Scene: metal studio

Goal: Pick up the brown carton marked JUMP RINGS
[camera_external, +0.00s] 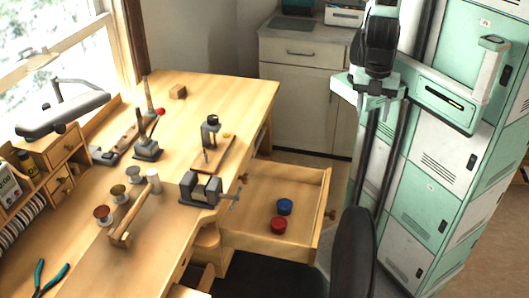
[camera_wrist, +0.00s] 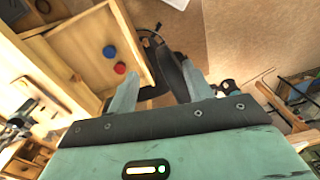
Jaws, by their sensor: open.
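My gripper (camera_external: 374,108) hangs at the right, in front of the mint lockers and well away from the box. In the wrist view my gripper (camera_wrist: 158,84) has its two fingers spread with nothing between them. The box cannot be made out in the wrist view.
An open drawer (camera_external: 250,232) holds a blue tin (camera_external: 285,206) and a red tin (camera_external: 278,225). A vise (camera_external: 200,188), a small press (camera_external: 210,132) and a lamp (camera_external: 62,115) stand on the bench. A black chair (camera_external: 352,250) stands near the drawer. The bench around the box is clear.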

